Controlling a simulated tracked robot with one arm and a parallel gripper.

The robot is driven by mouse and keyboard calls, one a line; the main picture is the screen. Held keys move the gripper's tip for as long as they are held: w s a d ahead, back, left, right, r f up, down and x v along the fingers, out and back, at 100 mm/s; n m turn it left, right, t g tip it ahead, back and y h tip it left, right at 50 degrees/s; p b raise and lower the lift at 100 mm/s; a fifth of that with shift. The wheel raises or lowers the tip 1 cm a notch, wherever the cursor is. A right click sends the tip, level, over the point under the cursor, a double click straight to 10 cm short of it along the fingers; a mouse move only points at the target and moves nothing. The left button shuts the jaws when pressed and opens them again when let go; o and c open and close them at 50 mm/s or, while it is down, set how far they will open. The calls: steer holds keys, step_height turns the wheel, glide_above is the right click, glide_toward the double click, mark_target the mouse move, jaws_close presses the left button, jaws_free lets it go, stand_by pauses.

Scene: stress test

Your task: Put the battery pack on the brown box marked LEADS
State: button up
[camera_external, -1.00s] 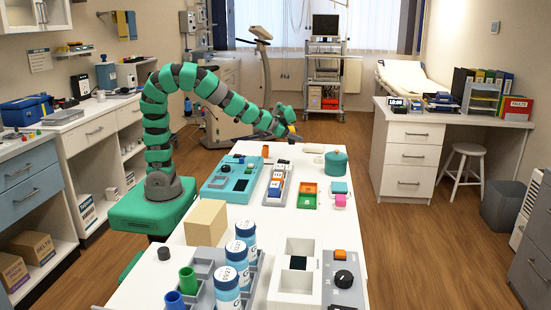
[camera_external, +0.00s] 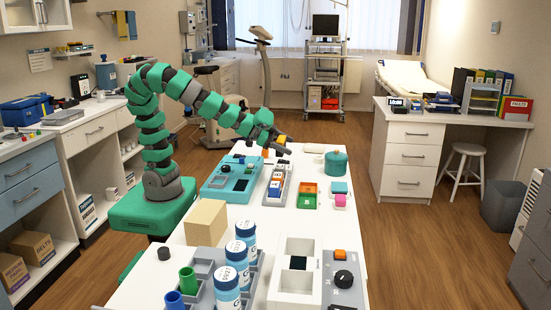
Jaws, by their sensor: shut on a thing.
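My gripper (camera_external: 277,146) is at the end of the green arm, above the far part of the white table. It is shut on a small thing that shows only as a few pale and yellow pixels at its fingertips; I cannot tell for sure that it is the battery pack. Two brown boxes stand on the low left shelf: one in back (camera_external: 33,247) and one in front (camera_external: 14,272). Their dark lettering is too small to read surely, so I cannot tell which is marked LEADS.
On the white table are a tan block (camera_external: 206,222), a teal device (camera_external: 231,180), a grey tray of blocks (camera_external: 277,187), blue-labelled jars (camera_external: 228,287) and a grey control panel (camera_external: 344,283). The wooden floor (camera_external: 405,250) on the right is clear.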

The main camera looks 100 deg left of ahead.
mark_target(208, 212)
steer(key=s+d+r+m+g+h, duration=0.1)
steer(key=s+d+r+m+h, duration=0.2)
steer(key=s+d, duration=2.3)
steer(key=d+m+h, duration=0.4)
steer(key=h, duration=0.1)
steer(key=shift+s+r+g+h, duration=0.2)
steer(key=shift+r+g+h, duration=0.05)
steer(key=shift+g+h, duration=0.15)
steer(key=w+d+p, duration=0.1)
steer(key=w+d, duration=0.2)
steer(key=w+d+f, duration=0.1)
steer(key=w+d, duration=0.2)
steer(key=d, duration=0.1)
steer(key=w+d+p, duration=0.1)
steer(key=w+d, duration=0.3)
steer(key=shift+f+p, duration=0.35)
steer(key=shift+f+b, duration=0.65)
steer(key=shift+f, duration=1.2)
steer(key=o, duration=1.6)
steer(key=shift+r, duration=0.1)
steer(key=shift+a, duration=0.1)
